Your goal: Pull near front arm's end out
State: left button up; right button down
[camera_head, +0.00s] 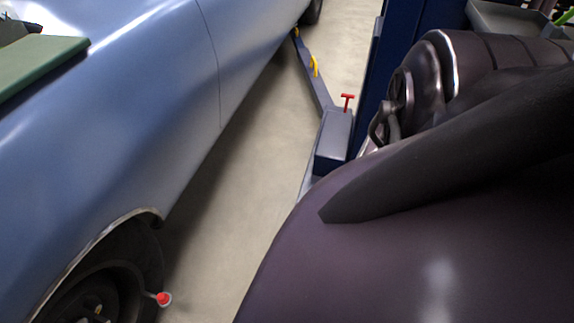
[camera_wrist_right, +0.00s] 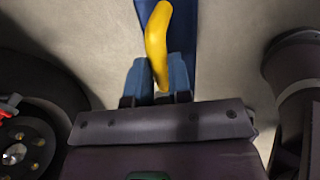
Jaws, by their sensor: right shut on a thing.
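In the right wrist view, a yellow curved handle (camera_wrist_right: 157,35) stands up from a blue lift arm (camera_wrist_right: 183,30) over the pale floor. My right gripper (camera_wrist_right: 159,84) has its two blue-grey fingers closed on the lower end of the handle. The arm runs away toward the top of that view, and its nearer part is hidden by my gripper. In the head view, this grip is hidden. Another blue lift arm (camera_head: 312,80) with yellow pieces (camera_head: 314,66) shows there, reaching back beside the blue car. My left gripper is in neither view.
A blue car (camera_head: 130,120) fills the left, its wheel (camera_head: 125,265) near the front with a red-tipped piece (camera_head: 164,299). A blue lift post (camera_head: 390,60) stands behind a grey base with a red T-handle (camera_head: 347,98). Floor (camera_head: 225,210) between is clear. A dark purple shape blocks the right.

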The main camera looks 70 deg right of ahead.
jog(key=shift+s+a, duration=0.1)
jog(key=shift+a, duration=0.45)
jog(key=c, duration=1.1)
grip_release()
jog(key=shift+d, duration=0.1)
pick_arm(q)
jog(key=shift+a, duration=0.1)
pick_arm(e)
jog(key=shift+o, duration=0.2)
jog(key=shift+d, duration=0.1)
jog(key=shift+d+r, duration=0.1)
